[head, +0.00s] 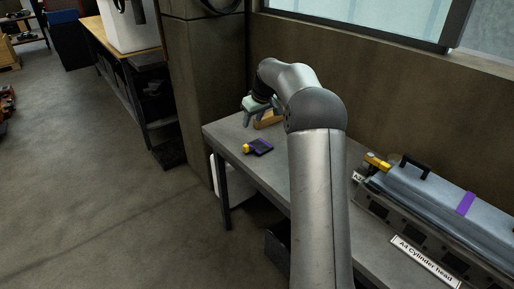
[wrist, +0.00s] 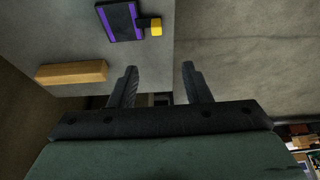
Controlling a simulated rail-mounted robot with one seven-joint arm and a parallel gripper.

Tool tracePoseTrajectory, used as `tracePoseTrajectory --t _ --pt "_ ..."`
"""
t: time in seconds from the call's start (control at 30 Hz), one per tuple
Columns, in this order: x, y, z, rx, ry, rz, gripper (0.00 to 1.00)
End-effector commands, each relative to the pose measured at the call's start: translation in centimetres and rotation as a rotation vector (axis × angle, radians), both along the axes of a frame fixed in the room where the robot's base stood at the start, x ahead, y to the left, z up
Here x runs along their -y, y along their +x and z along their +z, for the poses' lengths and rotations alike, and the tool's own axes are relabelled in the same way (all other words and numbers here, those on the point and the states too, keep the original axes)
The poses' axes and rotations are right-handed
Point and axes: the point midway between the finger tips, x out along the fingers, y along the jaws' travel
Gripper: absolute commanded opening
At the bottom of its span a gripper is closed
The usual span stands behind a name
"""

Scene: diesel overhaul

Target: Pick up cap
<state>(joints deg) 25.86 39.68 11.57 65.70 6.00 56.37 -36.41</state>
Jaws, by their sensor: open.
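A small yellow piece, which may be the cap (head: 246,149), sits at the left end of a dark pad with purple stripes (head: 262,146) on the grey bench. In the wrist view the yellow piece (wrist: 156,27) joins the pad (wrist: 122,21) by a short dark part. My gripper (head: 250,118) is over the far end of the bench, beyond the pad. In the wrist view my gripper (wrist: 158,70) is open, with nothing between its fingers. The yellow piece lies ahead of the fingertips, apart from them.
A wooden block (wrist: 72,73) lies on the bench beside my gripper. A blue-grey cover (head: 440,195) with a black handle and a yellow part (head: 377,162) is at right, by an "A4 Cylinder head" label (head: 424,262). A wall stands behind the bench (head: 238,133).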

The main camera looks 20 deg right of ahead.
Motion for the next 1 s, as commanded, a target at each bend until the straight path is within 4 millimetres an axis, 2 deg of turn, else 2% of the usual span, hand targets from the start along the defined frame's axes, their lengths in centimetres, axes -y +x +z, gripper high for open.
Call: tracePoseTrajectory --t 0.1,0.33,0.43,0.67,1.0 --pt "-0.4 0.9 -2.6 -0.006 0.001 0.001 0.44" --pt "-0.9 2.7 -7.0 -0.004 0.001 0.000 0.44" --pt "-1.0 3.2 -8.3 -0.003 0.000 -0.001 0.44" --pt "-1.1 3.7 -9.8 -0.003 0.001 0.000 0.44" --pt "-1.0 5.0 -13.9 -0.002 0.000 0.000 0.44"
